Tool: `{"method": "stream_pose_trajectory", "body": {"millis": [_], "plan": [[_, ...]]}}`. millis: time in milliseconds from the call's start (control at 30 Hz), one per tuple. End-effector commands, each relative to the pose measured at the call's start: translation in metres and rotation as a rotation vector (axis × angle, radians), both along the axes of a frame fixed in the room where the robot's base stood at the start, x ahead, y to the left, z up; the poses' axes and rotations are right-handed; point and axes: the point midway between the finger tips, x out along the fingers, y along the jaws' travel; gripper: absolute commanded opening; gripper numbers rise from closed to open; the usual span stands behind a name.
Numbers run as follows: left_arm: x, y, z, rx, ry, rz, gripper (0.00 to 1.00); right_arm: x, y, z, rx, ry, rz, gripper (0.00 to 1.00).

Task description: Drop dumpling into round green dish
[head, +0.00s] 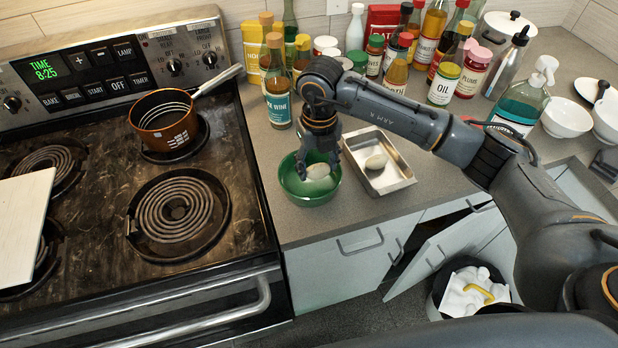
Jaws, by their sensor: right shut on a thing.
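The round green dish (292,190) stands on the counter just right of the stove. My right gripper (319,163) reaches down over the dish and is shut on a pale dumpling (318,172). The dumpling appears within the dish's outline, toward its right side; I cannot tell whether it touches the dish. My left gripper is not in view.
A copper pot (166,122) sits on a rear burner, its handle pointing up right. Several bottles and jars (443,84) crowd the back of the counter behind my right arm. White bowls (567,118) stand at the right. A cabinet door (440,250) hangs open below.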

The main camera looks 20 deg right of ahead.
Motion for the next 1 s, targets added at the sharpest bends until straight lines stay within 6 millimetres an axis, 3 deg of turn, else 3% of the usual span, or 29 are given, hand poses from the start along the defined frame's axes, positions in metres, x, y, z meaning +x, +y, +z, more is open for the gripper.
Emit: {"method": "stream_pose_trajectory", "body": {"millis": [33,67,100,200,500,633,1000], "plan": [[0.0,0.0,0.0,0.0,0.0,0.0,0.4,0.0,0.0,0.0,0.0,0.0,0.0,0.35],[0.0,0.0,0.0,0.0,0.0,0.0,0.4,0.0,0.0,0.0,0.0,0.0,0.0,0.61],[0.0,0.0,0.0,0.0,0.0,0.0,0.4,0.0,0.0,0.0,0.0,0.0,0.0,0.69],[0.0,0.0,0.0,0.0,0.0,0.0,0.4,0.0,0.0,0.0,0.0,0.0,0.0,0.83],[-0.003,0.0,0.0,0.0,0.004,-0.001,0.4,0.0,0.0,0.001,0.0,0.0,0.0,0.83],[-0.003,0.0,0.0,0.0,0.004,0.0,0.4,0.0,0.0,0.01,0.001,-0.001,0.0,0.83],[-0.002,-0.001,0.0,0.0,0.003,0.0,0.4,0.001,0.0,0.084,0.0,-0.004,0.001,0.83]]}}
